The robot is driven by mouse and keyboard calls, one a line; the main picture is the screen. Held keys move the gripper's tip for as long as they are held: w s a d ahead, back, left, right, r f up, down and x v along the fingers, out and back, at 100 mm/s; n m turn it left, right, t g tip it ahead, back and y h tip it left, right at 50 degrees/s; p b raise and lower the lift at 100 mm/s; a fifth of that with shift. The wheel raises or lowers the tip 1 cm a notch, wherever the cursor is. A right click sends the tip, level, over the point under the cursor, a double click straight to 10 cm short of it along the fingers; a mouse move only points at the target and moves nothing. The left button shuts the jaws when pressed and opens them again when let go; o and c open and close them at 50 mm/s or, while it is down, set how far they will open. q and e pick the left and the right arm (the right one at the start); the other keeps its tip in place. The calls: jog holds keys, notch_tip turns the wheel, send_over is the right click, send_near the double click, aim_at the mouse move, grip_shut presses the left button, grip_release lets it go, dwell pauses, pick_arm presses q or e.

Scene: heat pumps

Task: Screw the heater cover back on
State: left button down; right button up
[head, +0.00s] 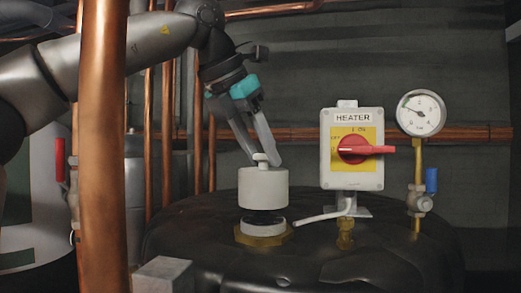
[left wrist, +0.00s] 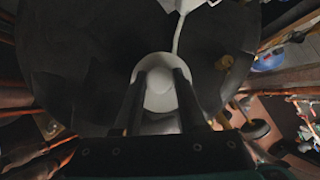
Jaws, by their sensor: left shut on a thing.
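The heater cover (head: 263,188) is a white cylinder with a small knob on top. It stands upright, directly above the white heater base with its brass collar (head: 262,239) on top of the black tank (head: 370,235). A dark gap or dark part shows between cover and base; I cannot tell whether they touch. My left gripper (head: 262,160) comes down from above, tilted, with its fingers shut on the cover's knob. In the left wrist view, the round white cover (left wrist: 158,65) lies between the fingers over the dark tank top. My right gripper is not in view.
A heater switch box (head: 353,172) with a red knob stands right of the cover, a white cable running from it towards the base. A pressure gauge (head: 421,112) and blue-handled valve (head: 431,181) stand further right. A thick copper pipe (head: 102,150) stands in front of my left arm.

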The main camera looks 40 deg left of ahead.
aim_at(258, 169)
pick_arm(q)
jog(key=shift+f+b, duration=0.4)
jog(key=shift+f, duration=0.25)
jog(key=shift+f, duration=0.2)
jog(key=shift+f+b, duration=0.4)
jog(key=shift+b, duration=0.05)
jog(key=shift+f, duration=0.1)
dwell(0.6)
jog(key=shift+f, duration=0.55)
dwell(0.7)
jog(key=shift+r+m+h+p, duration=0.15)
jog(key=shift+m+h+p, duration=0.45)
jog(key=shift+m+p, duration=0.6)
jog(key=shift+a+m+h, duration=0.1)
jog(key=shift+m+h, duration=0.3)
jog(key=shift+m, duration=0.1)
